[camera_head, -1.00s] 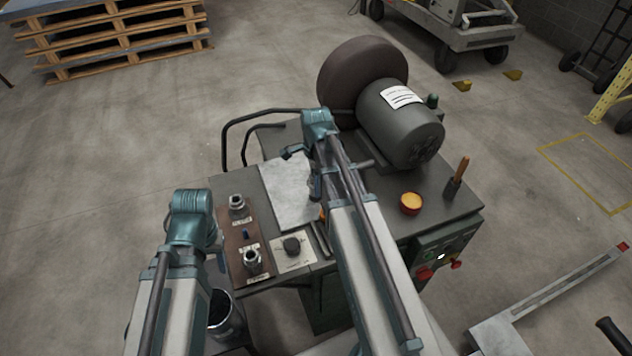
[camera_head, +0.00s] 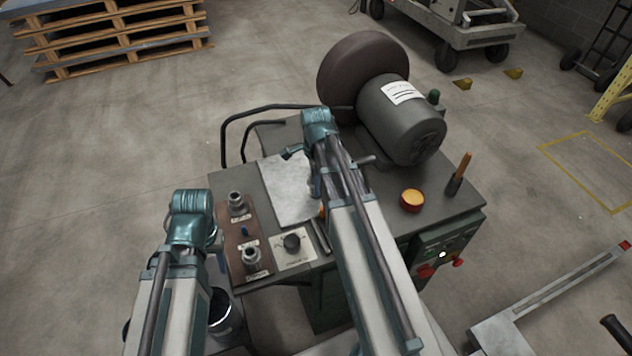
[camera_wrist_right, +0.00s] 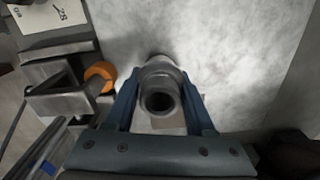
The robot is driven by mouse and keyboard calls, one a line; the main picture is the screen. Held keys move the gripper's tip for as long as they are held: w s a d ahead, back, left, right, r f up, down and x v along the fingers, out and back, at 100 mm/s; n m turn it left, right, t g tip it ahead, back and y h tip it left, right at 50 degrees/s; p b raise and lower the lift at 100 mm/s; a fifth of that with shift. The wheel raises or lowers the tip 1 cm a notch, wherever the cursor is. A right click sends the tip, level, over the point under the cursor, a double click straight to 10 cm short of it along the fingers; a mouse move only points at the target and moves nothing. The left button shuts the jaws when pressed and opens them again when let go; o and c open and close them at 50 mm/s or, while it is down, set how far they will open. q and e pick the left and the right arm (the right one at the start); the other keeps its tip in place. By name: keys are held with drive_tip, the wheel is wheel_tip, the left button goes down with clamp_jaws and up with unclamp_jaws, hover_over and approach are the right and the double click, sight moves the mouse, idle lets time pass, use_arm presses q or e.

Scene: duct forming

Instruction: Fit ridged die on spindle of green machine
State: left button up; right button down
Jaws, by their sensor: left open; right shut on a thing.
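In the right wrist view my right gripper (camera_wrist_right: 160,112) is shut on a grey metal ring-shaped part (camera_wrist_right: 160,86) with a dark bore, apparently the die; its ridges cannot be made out. It is over a pale sheet. In the head view my right arm largely hides this gripper (camera_head: 316,188). The green machine (camera_head: 335,285) stands in front of me; I cannot pick out its spindle.
An orange knob on a metal clamp (camera_wrist_right: 100,77) is close left of the held part. A dark bucket (camera_head: 222,312) stands below my left arm.

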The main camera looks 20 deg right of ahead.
drive_tip(key=shift+f, duration=0.2)
drive_tip(key=shift+c, duration=0.8)
unclamp_jaws()
drive_tip(key=shift+r, duration=0.15)
wheel_tip(320, 180, up, 14)
drive_tip(key=p, duration=1.3)
drive_tip(key=shift+f+p, duration=0.2)
drive_tip(key=shift+p, duration=0.1)
drive_tip(key=shift+a, duration=0.1)
